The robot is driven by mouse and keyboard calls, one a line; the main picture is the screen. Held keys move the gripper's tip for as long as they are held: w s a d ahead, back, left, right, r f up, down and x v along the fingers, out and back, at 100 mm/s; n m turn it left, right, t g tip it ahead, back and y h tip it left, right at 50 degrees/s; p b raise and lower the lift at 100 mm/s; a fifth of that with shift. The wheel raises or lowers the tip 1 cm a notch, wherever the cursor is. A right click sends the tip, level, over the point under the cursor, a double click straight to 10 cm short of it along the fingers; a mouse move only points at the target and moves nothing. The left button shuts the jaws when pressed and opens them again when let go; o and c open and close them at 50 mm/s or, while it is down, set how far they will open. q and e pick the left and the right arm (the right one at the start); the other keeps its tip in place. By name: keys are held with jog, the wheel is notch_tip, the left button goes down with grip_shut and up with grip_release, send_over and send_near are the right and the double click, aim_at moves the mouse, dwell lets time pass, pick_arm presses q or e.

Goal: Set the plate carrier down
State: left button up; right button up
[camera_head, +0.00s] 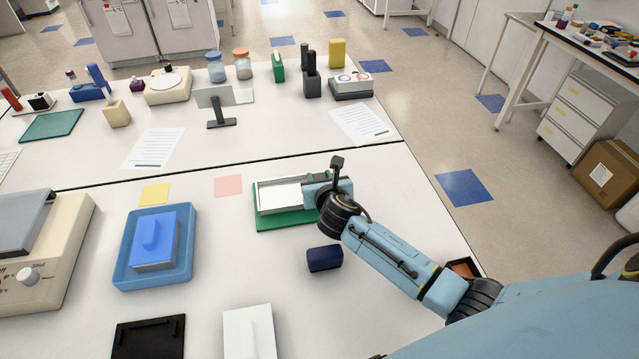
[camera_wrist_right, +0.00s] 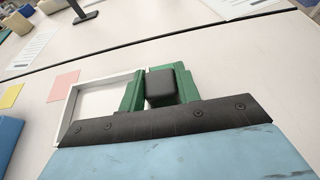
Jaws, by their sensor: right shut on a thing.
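The plate carrier looks like a pale, rectangular, low-walled frame (camera_head: 280,197) with a white inside. It is at or just above a green base (camera_head: 270,223) right of the table's middle; I cannot tell whether they touch. My right gripper (camera_head: 312,192) is at the carrier's right end, shut on it. In the right wrist view the white frame (camera_wrist_right: 73,105) shows at left, beside green parts (camera_wrist_right: 131,95) and a dark finger (camera_wrist_right: 160,86). My own wrist hides the near part of the carrier. My left gripper is not in view.
A dark blue block (camera_head: 325,258) lies just in front of my right gripper. A pink note (camera_head: 228,186), a yellow note (camera_head: 155,194) and a blue tray (camera_head: 122,272) are to the left. A white block (camera_head: 236,330) stands in front. Bare tabletop surrounds the green base.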

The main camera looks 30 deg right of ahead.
jog(key=shift+f, duration=0.65)
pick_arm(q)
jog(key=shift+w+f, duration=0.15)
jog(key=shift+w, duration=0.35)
pick_arm(e)
jog(key=shift+r, duration=0.1)
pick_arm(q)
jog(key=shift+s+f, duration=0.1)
pick_arm(e)
jog(key=o, duration=1)
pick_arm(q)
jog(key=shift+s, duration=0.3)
pick_arm(e)
jog(key=shift+s, duration=0.15)
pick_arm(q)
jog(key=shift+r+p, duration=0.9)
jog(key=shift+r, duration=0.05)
pick_arm(e)
jog(key=v, duration=1.1)
jog(key=shift+s+a+r, duration=0.1)
jog(key=shift+s+r, duration=0.05)
jog(key=shift+s, duration=0.15)
